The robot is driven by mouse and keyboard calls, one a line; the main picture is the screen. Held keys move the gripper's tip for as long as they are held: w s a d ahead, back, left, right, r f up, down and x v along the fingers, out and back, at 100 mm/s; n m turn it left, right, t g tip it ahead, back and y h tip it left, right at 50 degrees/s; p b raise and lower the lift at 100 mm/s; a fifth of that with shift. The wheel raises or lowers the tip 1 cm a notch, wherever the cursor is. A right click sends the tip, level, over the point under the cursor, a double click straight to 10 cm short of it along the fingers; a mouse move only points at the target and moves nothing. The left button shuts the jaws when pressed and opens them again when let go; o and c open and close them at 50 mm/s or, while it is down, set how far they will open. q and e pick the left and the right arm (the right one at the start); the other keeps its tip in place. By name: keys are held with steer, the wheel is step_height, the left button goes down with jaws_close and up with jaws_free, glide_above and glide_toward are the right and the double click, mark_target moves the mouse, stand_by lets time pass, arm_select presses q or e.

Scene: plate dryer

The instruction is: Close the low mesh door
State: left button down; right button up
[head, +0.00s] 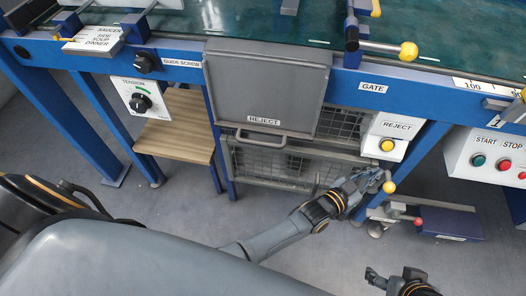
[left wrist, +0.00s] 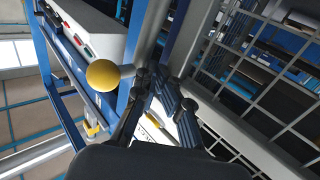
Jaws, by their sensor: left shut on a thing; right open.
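The low mesh door (head: 300,167) is a grey-framed wire panel below the REJECT bin. Its mesh and frame also fill the right of the left wrist view (left wrist: 262,92). In the head view its right end lies close to my left gripper (head: 377,181); the gap to the post behind cannot be judged. My left gripper is shut on what looks like the rod of a yellow ball knob (head: 389,187). The ball sticks out beside the fingers in the left wrist view (left wrist: 103,75). The exact contact is partly hidden. My right gripper (head: 394,273) is open and empty, low at the right.
The grey REJECT bin (head: 265,85) with its loop handle hangs above the door. A blue leg (head: 425,150) stands right of it, and a low blue box (head: 450,224) lies on the floor. A wooden shelf (head: 180,125) is at left. Floor in front is mostly clear.

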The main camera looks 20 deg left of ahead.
arm_select(q)
steer(key=v, duration=1.2)
steer(key=shift+s, duration=0.1)
